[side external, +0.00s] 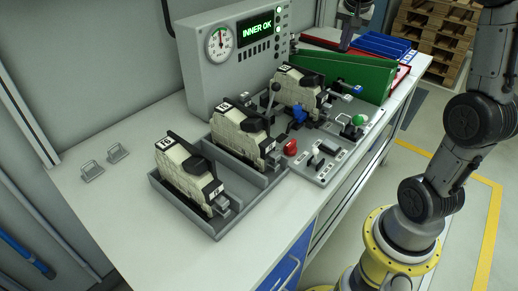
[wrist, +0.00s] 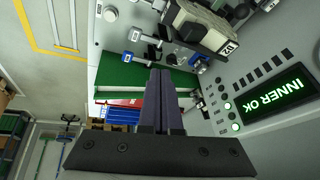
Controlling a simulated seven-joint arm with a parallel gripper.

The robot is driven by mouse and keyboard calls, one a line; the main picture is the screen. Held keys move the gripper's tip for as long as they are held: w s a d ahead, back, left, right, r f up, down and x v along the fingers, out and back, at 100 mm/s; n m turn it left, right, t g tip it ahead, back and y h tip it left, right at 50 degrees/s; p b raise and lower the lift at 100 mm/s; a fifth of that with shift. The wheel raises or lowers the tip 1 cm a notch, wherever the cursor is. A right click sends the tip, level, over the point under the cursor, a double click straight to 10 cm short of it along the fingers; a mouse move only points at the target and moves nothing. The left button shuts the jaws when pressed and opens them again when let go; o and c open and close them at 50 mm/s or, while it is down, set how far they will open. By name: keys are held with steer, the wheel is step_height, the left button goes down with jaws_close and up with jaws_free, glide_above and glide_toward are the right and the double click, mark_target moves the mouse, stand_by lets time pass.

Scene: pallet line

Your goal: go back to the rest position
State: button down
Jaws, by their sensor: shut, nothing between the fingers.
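My gripper (wrist: 160,72) is shut and empty. Its two dark fingers lie together in the middle of the wrist view, pointing toward the green panels (wrist: 140,75). The fingertips are hard to make out there. It appears apart from the things on the bench.
A grey tester (side external: 205,75) with a dial shows "INNER OK". Two cream-and-black units stand in a grey tray (side external: 205,228); a third unit (side external: 298,90) stands by the control panel (side external: 318,165). Red and blue bins (side external: 380,43) lie at the far end.

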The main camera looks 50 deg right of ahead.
steer(key=s+a+r+n+t+y, duration=0.15)
steer(key=s+a+n, duration=0.25)
steer(key=a, duration=0.6)
steer(key=s+a+r+n+t+y, duration=0.1)
steer(key=s+a+n+t, duration=0.15)
steer(key=a, duration=0.85)
steer(key=s+a+f+n+y, duration=0.1)
steer(key=s+a+f+n, duration=0.2)
steer(key=s+f+n, duration=0.1)
steer(key=s+a+f+n+g, duration=0.1)
steer(key=s+a+f+n, duration=0.2)
steer(key=s, duration=0.4)
steer(key=shift+f+n+y, duration=0.35)
steer(key=shift+f, duration=0.2)
